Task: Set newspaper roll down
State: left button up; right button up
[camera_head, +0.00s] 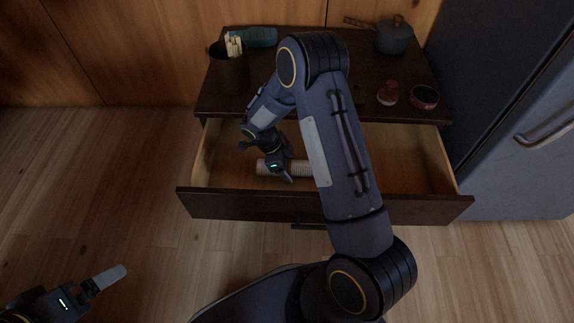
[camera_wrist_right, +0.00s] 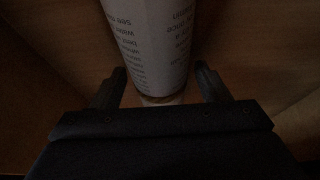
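The newspaper roll (camera_head: 300,168) is a pale printed cylinder lying inside the pulled-out drawer (camera_head: 410,160). My right gripper (camera_head: 281,168) reaches down into the drawer over the roll's left part. In the right wrist view the roll (camera_wrist_right: 158,45) runs between the two fingers (camera_wrist_right: 160,82), with a narrow dark gap seeming to show on each side, so the gripper looks open around it. My right arm hides part of the drawer and perhaps the roll's right end. My left gripper (camera_head: 100,282) is at the lower left over the floor, away from the drawer; its finger spacing is unclear.
On the dark cabinet top (camera_head: 300,100) stand a dark utensil holder (camera_head: 231,74), a teal item (camera_head: 260,37), a lidded pot (camera_head: 393,36), a small jar (camera_head: 388,94) and a round tin (camera_head: 424,97). A grey fridge (camera_head: 520,120) stands right. The floor at left is clear.

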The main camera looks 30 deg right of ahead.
jog(key=shift+r+p, duration=0.3)
jog(key=p+v, duration=0.3)
jog(key=v, duration=0.8)
jog(key=shift+w+a+r, duration=0.1)
jog(key=s+r+n+t+y, duration=0.55)
jog(key=s+r+n, duration=0.95)
jog(key=r, duration=0.4)
jog(key=s+a+r+n+t+y, duration=0.1)
jog(key=s+a+n+t+y, duration=0.1)
jog(key=s+n, duration=0.5)
jog(key=shift+s+a+n, duration=0.4)
jog(key=shift+s+a, duration=0.15)
jog(key=shift+s, duration=0.9)
